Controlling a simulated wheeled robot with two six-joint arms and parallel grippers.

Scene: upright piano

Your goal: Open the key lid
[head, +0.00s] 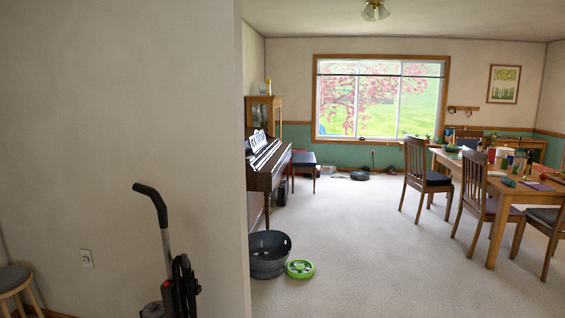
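The upright piano (264,178) stands in the far room against the left wall, seen from its side and partly hidden by the near wall's edge. It is dark brown wood, with white sheet music or a similar white item (257,141) on its upper front. A black-and-white strip (266,156) shows along its front; at this distance I cannot tell whether it is the keys or how the key lid stands. Neither of my grippers is in view.
A near wall (125,110) fills the left, with a vacuum cleaner (180,285) and a stool (14,278) before it. A grey basket (269,255) and a green round item (300,269) lie near the piano. A bench (304,160) stands beyond. Carpet (365,240) is clear; table (500,180) and chairs stand right.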

